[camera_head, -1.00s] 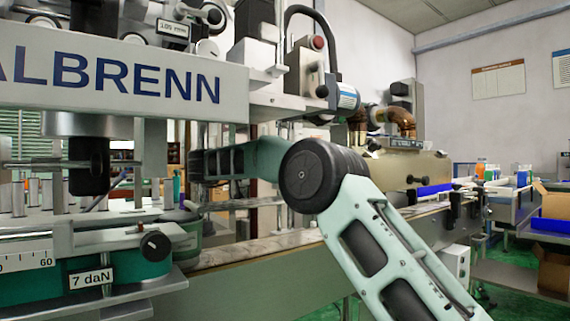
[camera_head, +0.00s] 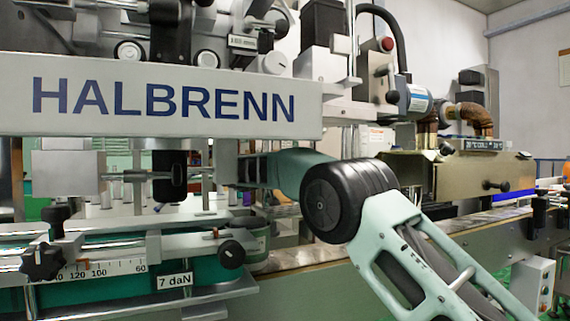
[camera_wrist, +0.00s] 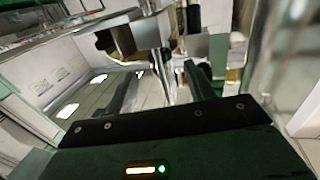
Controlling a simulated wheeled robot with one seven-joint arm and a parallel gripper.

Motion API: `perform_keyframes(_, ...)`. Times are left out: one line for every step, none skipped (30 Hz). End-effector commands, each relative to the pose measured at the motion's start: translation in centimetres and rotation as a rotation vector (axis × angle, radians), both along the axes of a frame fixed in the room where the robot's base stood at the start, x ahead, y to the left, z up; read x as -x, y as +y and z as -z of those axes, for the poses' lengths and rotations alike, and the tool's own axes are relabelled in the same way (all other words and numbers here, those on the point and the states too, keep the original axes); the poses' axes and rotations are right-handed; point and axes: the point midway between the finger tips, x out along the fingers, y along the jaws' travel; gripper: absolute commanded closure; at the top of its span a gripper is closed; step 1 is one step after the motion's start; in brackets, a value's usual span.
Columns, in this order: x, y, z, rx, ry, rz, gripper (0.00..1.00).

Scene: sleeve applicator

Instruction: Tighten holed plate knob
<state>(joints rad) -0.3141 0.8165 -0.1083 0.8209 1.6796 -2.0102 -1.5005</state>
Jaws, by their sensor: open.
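I cannot tell for sure which knob belongs to the holed plate. In the wrist view a black knob (camera_wrist: 106,41) sits on a grey metal block (camera_wrist: 128,38), up and left of my gripper. My gripper (camera_wrist: 158,78) is open, its two dark fingers apart with nothing held between them. A bright metal post (camera_wrist: 161,66) stands beyond the gap. In the head view black knobs show on the machine's front: a lobed one (camera_head: 42,260), a smaller one (camera_head: 56,213) and a round one (camera_head: 231,254). My gripper is hidden there behind the machine.
A wide beam (camera_head: 180,98) lettered HALBRENN crosses above the work area. A conveyor (camera_head: 310,256) runs off to the right, past a brass-coloured housing (camera_head: 450,178). In the wrist view, posts and blocks stand close around the fingers.

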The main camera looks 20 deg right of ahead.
Motion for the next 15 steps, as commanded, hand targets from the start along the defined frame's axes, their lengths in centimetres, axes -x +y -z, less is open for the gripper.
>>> perform_keyframes(-0.3,1.3,-0.5,0.004,-0.001,-0.006,0.47)
perform_keyframes(-0.4,1.9,-0.4,0.004,0.000,-0.005,0.47)
perform_keyframes(-0.5,2.4,-0.4,0.003,0.002,-0.003,0.47)
perform_keyframes(-0.7,3.0,-0.5,0.004,0.001,-0.003,0.47)
perform_keyframes(-0.7,3.5,-0.5,0.004,0.001,-0.003,0.47)
perform_keyframes(-0.9,4.4,-0.5,0.004,-0.001,-0.006,0.47)
perform_keyframes(-1.0,4.6,-0.5,0.005,-0.001,-0.002,0.47)
perform_keyframes(-1.1,5.0,-0.5,0.005,0.000,-0.001,0.47)
perform_keyframes(-1.2,5.6,-0.5,0.004,0.001,-0.001,0.47)
perform_keyframes(-1.3,6.0,-0.5,0.004,0.001,-0.001,0.47)
perform_keyframes(-1.4,6.5,-0.5,0.005,0.000,-0.003,0.47)
perform_keyframes(-1.5,7.2,-0.5,0.006,-0.001,-0.006,0.47)
perform_keyframes(-1.5,7.3,-0.6,0.004,0.000,-0.001,0.47)
perform_keyframes(-1.6,7.5,-0.6,0.004,0.000,0.000,0.47)
perform_keyframes(-1.6,7.8,-0.6,0.004,0.001,0.002,0.47)
